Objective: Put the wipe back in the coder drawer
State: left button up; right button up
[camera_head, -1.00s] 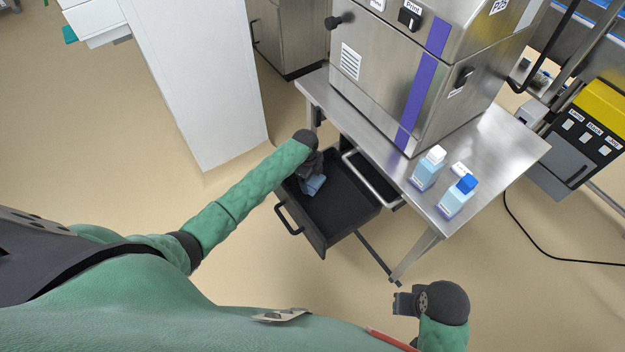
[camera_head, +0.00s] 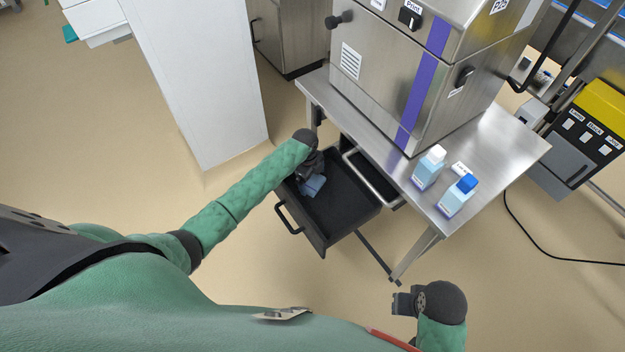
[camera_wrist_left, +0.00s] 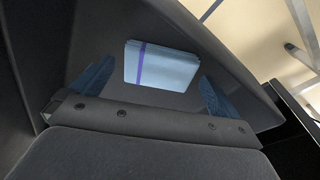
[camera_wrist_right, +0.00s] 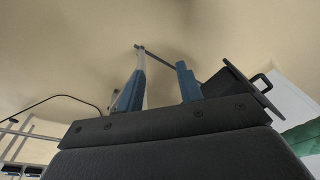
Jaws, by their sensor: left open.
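The wipe (camera_wrist_left: 160,65) is a flat light-blue folded piece with a purple stripe. In the left wrist view it lies on the dark drawer floor, between and beyond my left gripper's two blue fingers, with a gap on each side. The coder drawer (camera_head: 345,205) is pulled out under the steel table, black inside, with a handle on its front. My left gripper (camera_head: 313,186) is open and points down inside the drawer's left part. In the head view the wipe is hard to separate from the blue fingers. My right gripper (camera_head: 403,303) is open and empty, away from the drawer.
The steel table (camera_head: 485,150) carries the coder machine (camera_head: 385,75) and two bottles, one white-capped (camera_head: 428,168) and one blue-capped (camera_head: 458,196). A white column (camera_head: 205,90) stands left of the drawer. The floor in front is clear.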

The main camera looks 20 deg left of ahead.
aim_at(310, 180)
pick_arm(q)
jog(key=r, duration=0.4)
jog(key=a+r, duration=0.1)
jog(key=r, duration=0.1)
jog(key=shift+w+r+b, duration=0.15)
jog(key=shift+b, duration=0.2)
jog(key=r, duration=0.4)
jog(key=shift+a+r, duration=0.25)
jog(key=shift+r, duration=0.05)
pick_arm(e)
jog(key=shift+a+r, duration=0.4)
jog(key=shift+r, duration=0.35)
pick_arm(q)
jog(key=shift+w, duration=0.1)
